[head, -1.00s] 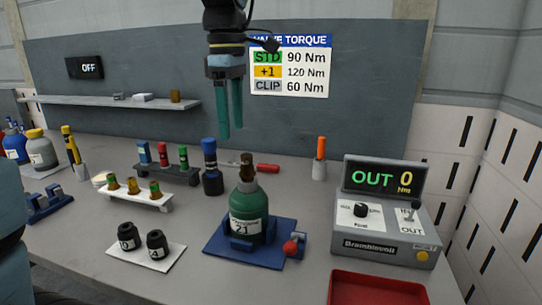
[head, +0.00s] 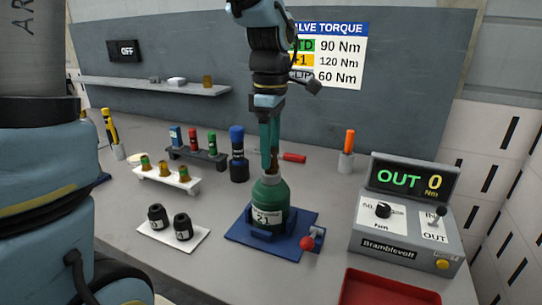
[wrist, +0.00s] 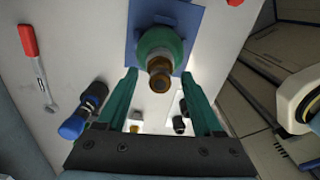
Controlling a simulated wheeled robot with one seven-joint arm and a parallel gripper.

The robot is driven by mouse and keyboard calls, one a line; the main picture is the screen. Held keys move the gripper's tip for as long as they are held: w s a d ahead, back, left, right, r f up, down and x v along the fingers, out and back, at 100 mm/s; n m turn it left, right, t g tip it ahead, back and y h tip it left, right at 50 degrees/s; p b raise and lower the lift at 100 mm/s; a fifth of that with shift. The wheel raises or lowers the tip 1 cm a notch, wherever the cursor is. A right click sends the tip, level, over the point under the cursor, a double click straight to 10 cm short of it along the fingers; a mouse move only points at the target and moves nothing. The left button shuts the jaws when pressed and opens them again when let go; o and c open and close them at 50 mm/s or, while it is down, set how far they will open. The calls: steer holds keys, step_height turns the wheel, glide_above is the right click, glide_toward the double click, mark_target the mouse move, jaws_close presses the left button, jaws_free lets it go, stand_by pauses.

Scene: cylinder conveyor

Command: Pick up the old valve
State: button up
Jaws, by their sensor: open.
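The old valve (head: 272,173) is a brownish brass piece on top of the green gas cylinder (head: 270,193), which stands upright in a blue holder (head: 240,238). In the wrist view the valve (wrist: 159,78) points toward the camera, above the cylinder's green shoulder (wrist: 152,42). My gripper (head: 269,160) is directly over the cylinder, pointing down, with its green fingers at the valve's height. In the wrist view my open fingers (wrist: 159,73) have their tips on either side of the valve, with gaps visible. The fingers partly hide the valve in the head view.
Right are a torque box (head: 408,220) reading OUT 0 and a red tray (head: 388,290).

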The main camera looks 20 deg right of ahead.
steer(key=shift+f, duration=0.6)
jaws_close()
